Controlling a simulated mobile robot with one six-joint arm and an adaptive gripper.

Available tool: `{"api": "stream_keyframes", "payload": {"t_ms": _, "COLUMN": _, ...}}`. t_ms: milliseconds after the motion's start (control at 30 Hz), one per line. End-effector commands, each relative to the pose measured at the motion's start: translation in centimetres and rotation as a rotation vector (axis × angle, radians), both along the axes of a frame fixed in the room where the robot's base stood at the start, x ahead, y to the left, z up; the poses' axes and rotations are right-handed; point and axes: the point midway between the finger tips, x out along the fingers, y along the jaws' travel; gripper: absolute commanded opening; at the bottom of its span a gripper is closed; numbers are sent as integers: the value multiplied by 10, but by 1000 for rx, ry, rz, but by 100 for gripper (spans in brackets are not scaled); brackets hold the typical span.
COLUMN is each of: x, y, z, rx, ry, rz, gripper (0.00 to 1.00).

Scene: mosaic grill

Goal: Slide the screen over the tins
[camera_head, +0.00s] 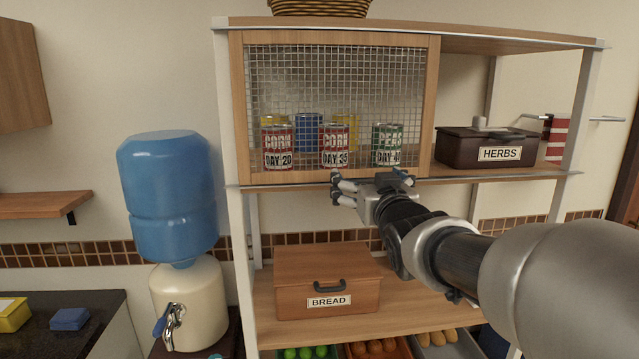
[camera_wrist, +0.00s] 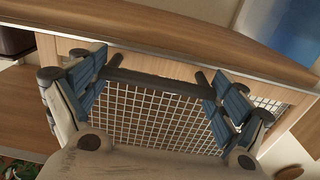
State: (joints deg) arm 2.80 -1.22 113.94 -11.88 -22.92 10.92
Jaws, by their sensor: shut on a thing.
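The screen (camera_head: 433,110) is a wire mesh in a light wooden frame, upright across the left part of the upper shelf. Tins show behind its mesh: two red CORN tins (camera_head: 278,147) and a green PEAS tin (camera_head: 387,146) in front, with yellow and blue tins (camera_head: 309,130) behind. My gripper (camera_head: 368,182) is at the screen's lower edge. In the wrist view my gripper (camera_wrist: 152,82) has its blue-padded fingers at both ends of a dark bar handle (camera_wrist: 155,84) and is shut on it, with the mesh (camera_wrist: 150,115) beyond. The handle is hidden in the head view.
A dark HERBS box (camera_head: 470,150) stands on the open right part of the upper shelf, with a red-striped thing (camera_head: 558,135) beside it. A BREAD box (camera_head: 320,270) sits on the shelf below. A blue water bottle (camera_head: 168,190) stands left of the rack.

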Motion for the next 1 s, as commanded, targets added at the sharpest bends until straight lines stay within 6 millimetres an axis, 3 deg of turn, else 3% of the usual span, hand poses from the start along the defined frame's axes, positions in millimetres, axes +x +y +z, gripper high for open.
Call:
{"api": "stream_keyframes", "payload": {"t_ms": 33, "x": 0, "y": 2, "z": 8, "rx": -4, "ry": -18, "rz": 5, "gripper": 48}}
{"api": "stream_keyframes", "payload": {"t_ms": 233, "x": 0, "y": 3, "z": 9, "rx": -4, "ry": -19, "rz": 6, "gripper": 48}}
{"api": "stream_keyframes", "payload": {"t_ms": 267, "x": 0, "y": 3, "z": 9, "rx": -4, "ry": -19, "rz": 7, "gripper": 92}}
{"api": "stream_keyframes", "payload": {"t_ms": 367, "x": 0, "y": 3, "z": 9, "rx": -4, "ry": -19, "rz": 7, "gripper": 98}}
{"api": "stream_keyframes", "payload": {"t_ms": 833, "x": -1, "y": 2, "z": 5, "rx": -2, "ry": -11, "rz": 5, "gripper": 100}}
{"api": "stream_keyframes", "payload": {"t_ms": 1000, "x": -18, "y": 2, "z": 5, "rx": -2, "ry": -10, "rz": 5, "gripper": 100}}
